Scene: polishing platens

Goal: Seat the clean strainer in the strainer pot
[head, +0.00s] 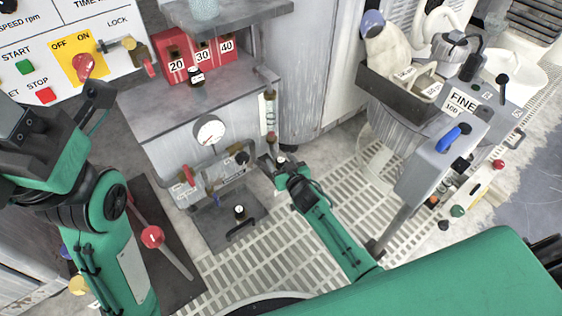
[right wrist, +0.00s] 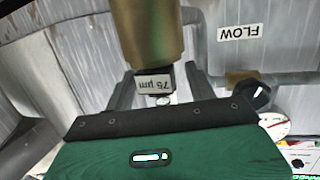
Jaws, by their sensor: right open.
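My right gripper (head: 279,163) is at the cabinet's front right corner, below the clear flow tube. In the right wrist view its two grey fingers (right wrist: 160,88) are apart, one on each side of a small dark block with a "75 µm" label (right wrist: 154,84). The block is at the end of a brass-coloured cylinder (right wrist: 147,35); I cannot tell whether the fingers touch it. This may be the strainer, but its state is unclear. I cannot make out the strainer pot for certain. My left gripper (head: 96,94) is in front of the control panel, its fingers unclear.
Red bins (head: 200,58) marked 20, 30 and 40 stand on the grey cabinet (head: 160,105). A round gauge (head: 209,130) and the flow tube (head: 269,115) are on its front. A dark tray (head: 225,232) with a black-knobbed item lies below. Pale grating covers the floor.

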